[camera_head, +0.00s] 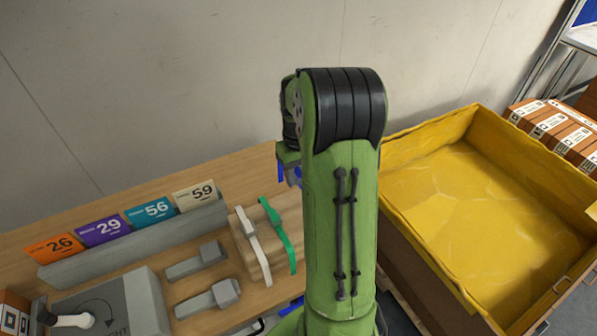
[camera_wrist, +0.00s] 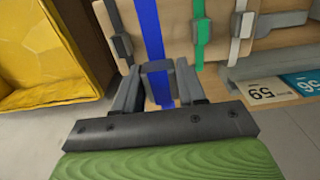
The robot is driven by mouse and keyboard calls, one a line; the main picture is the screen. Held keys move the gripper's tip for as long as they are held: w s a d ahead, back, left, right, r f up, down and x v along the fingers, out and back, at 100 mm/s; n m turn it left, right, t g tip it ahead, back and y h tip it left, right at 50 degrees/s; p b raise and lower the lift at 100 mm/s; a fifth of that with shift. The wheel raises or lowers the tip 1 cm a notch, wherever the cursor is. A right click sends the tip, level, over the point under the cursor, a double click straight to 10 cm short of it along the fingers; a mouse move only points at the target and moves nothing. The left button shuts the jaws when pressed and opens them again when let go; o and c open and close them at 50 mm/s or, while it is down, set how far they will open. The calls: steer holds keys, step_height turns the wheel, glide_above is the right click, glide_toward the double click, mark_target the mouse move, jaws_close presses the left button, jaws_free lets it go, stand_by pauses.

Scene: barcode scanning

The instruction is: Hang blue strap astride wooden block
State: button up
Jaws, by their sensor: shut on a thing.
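The blue strap (camera_wrist: 150,35) runs up and down in the wrist view, in front of the wooden block (camera_wrist: 176,26). My gripper (camera_wrist: 158,78) is shut on the strap's dark buckle part. I cannot tell whether the strap rests on the block or hangs just above it. A green strap (camera_wrist: 201,28) and a white strap (camera_wrist: 237,42) sit astride the block to the right.
A yellow-lined bin (camera_head: 460,220) stands right of the table. Numbered cards (camera_head: 148,213) stand in a grey rack (camera_head: 130,247) at the table's back left. Grey blocks (camera_head: 198,261) lie before the rack. Brown boxes (camera_head: 560,130) are at the far right.

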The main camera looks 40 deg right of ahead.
mark_target(299, 213)
steer(key=shift+s+f+b, duration=0.1)
steer(key=shift+f+b, duration=0.45)
steer(key=shift+f, duration=0.3)
steer(key=shift+f+b, duration=4.35)
steer(key=shift+f, duration=1.25)
steer(key=shift+a, duration=0.1)
steer(key=o, duration=1.2)
steer(key=shift+s+f, duration=0.15)
steer(key=shift+c, duration=0.2)
steer(key=shift+a, duration=0.1)
steer(key=r+p, duration=0.1)
steer(key=r, duration=0.4)
steer(key=r+p, duration=0.1)
steer(key=r, duration=0.5)
steer(key=r+p, duration=0.1)
steer(key=r, duration=0.4)
steer(key=shift+d+r+p, duration=0.15)
steer(key=shift+d+p, duration=0.2)
steer(key=shift+d, duration=0.05)
